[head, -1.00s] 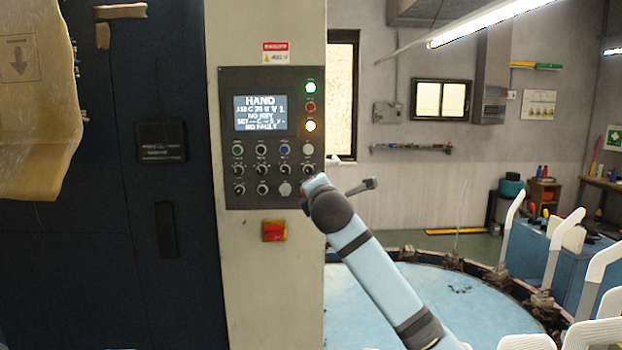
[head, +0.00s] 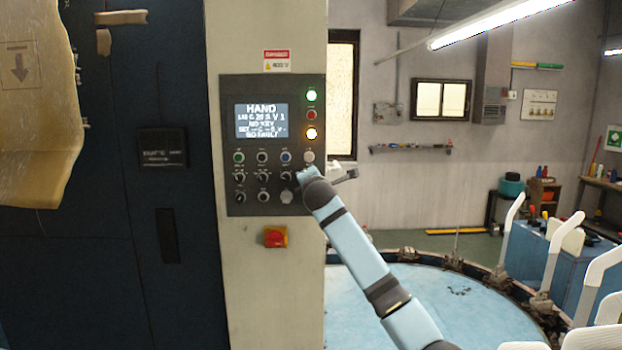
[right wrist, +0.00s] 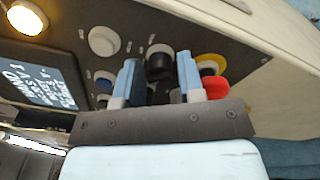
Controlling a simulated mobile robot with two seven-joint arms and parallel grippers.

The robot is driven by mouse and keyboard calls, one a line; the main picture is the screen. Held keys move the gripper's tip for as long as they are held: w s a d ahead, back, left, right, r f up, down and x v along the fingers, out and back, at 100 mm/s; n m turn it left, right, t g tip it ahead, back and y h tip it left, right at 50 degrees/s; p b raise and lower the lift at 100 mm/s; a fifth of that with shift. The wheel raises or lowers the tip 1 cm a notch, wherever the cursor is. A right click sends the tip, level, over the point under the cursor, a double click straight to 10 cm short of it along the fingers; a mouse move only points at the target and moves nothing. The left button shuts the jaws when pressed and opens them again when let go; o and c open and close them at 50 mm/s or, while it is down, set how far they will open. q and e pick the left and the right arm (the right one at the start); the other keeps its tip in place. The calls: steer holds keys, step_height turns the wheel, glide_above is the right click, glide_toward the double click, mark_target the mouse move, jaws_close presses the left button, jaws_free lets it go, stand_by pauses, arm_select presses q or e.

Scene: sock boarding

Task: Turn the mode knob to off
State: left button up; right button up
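A dark control panel (head: 228,110) on a cream cabinet carries several black knobs, buttons and a lit screen (head: 261,119) reading HAND. Knob labels are too small to read, so I cannot tell by label which is the mode knob. My right gripper (head: 304,175) is at the panel's lower right. In the right wrist view its two blue fingers (right wrist: 158,82) are apart, with a black knob (right wrist: 160,58) between them, below the white button (right wrist: 104,40). I cannot tell if the fingers touch it. My left gripper is not in view.
A red button with a yellow collar (right wrist: 213,84) sits close beside one finger. A red and yellow switch (head: 275,237) is below the panel. A large blue round table (head: 450,300) with white upright forms (head: 555,250) stands at the right.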

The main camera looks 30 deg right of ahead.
steer(key=c, duration=0.6)
steer(key=m, duration=0.3)
steer(key=shift+f+m, duration=0.25)
steer(key=shift+m, duration=0.05)
steer(key=shift+f+m+h+b, duration=0.1)
steer(key=shift+m+h+b, duration=0.5)
steer(key=shift+m, duration=2.1)
steer(key=shift+y, duration=0.3)
